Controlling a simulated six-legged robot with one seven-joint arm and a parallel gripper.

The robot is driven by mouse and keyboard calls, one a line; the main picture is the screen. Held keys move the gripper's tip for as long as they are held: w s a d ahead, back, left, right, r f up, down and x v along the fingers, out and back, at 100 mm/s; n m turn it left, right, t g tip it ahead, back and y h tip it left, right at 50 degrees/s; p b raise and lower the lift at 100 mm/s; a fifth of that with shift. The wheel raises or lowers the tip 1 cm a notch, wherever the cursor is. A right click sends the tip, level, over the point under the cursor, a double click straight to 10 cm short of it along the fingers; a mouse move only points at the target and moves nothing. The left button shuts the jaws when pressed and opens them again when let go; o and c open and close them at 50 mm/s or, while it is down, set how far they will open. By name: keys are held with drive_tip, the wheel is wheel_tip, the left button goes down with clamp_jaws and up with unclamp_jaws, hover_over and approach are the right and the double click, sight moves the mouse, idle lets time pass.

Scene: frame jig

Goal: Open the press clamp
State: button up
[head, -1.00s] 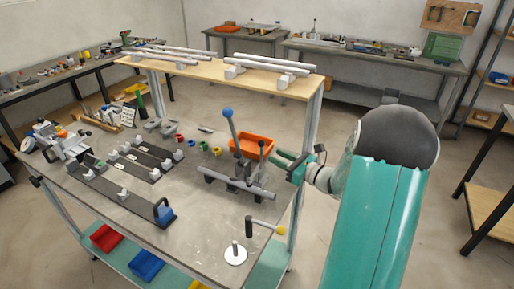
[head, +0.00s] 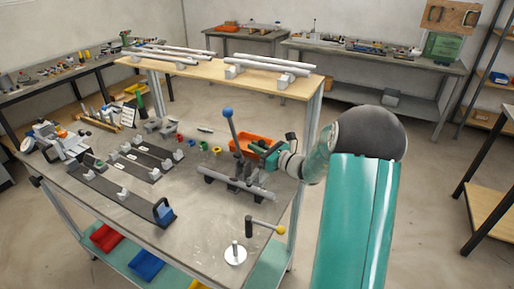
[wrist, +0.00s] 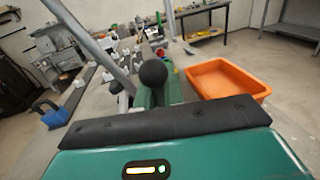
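The press clamp (head: 237,184) stands on the front right of the grey table, with a grey tube lying across it. A tall grey lever with a blue ball knob (head: 228,113) rises upright from it. A black ball knob (wrist: 153,73) is close in front of my gripper in the wrist view, left of the orange bin. My gripper (head: 260,151) is at the right of the clamp, level with the lower part of the tall lever. Its fingers are mostly hidden in both views, so I cannot tell whether they touch the knob.
The orange bin (wrist: 228,79) is just behind and beside the gripper. Small coloured cups (head: 204,146) lie left of it. A raised wooden shelf with tubes (head: 200,72) spans the back.

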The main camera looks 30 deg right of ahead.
drive_tip(key=shift+d, duration=0.15)
clamp_jaws()
drive_tip(key=w+d+f+m, duration=0.1)
drive_tip(key=m, duration=0.2)
drive_tip(key=w+d+f+m+g, duration=0.1)
drive_tip(key=d+m, duration=0.1)
drive_tip(key=m, duration=0.1)
drive_tip(key=w+d+f+m+g, duration=0.1)
drive_tip(key=d+f+m, duration=0.1)
drive_tip(key=m, duration=0.2)
drive_tip(key=shift+w+d+y, duration=0.15)
drive_tip(key=shift+w+y, duration=0.15)
drive_tip(key=shift+w+d+f+m+g, duration=0.15)
drive_tip(key=shift+d+f+m+g, duration=0.15)
drive_tip(key=shift+f+m, duration=0.55)
drive_tip(key=shift+r+m, duration=0.1)
drive_tip(key=shift+m, duration=0.15)
drive_tip(key=o, duration=0.6)
unclamp_jaws()
drive_tip(key=shift+y, duration=0.3)
drive_tip(key=shift+r, duration=0.1)
